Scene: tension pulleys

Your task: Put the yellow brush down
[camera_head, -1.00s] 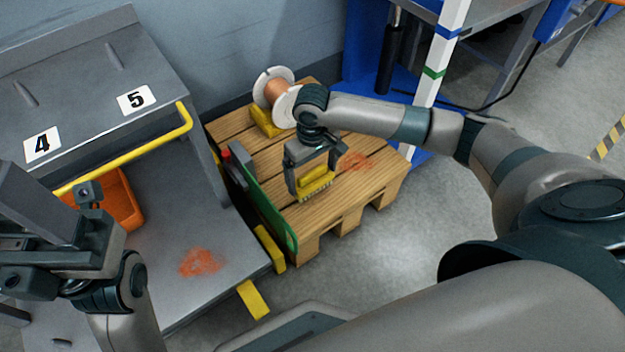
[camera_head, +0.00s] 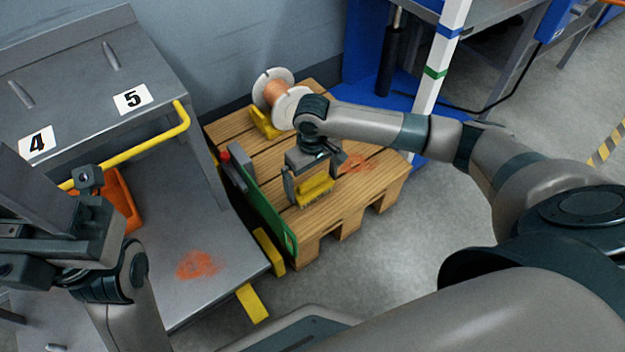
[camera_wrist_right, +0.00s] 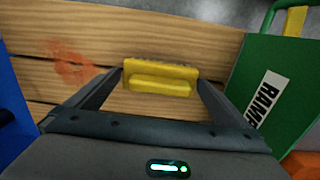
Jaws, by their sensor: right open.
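The yellow brush (camera_head: 315,188) is at the wooden pallet (camera_head: 365,205), near its front edge, beside the green panel. It also shows in the right wrist view (camera_wrist_right: 160,78), between the fingers over the planks. My right gripper (camera_head: 312,192) points down over the brush with its fingers on both sides of it. The jaws are open; whether a finger still touches the brush is hard to tell. My left gripper (camera_head: 45,235) is at the left edge, away from the pallet, and its fingertips are not clear.
A green panel (camera_head: 268,215) stands along the pallet's left side. A spool with copper-coloured wire (camera_head: 275,90) is at the back of the pallet. A grey bench (camera_head: 215,245) with a yellow rail (camera_head: 130,150) and orange bin (camera_head: 122,200) is at left. A blue frame (camera_head: 365,55) stands behind.

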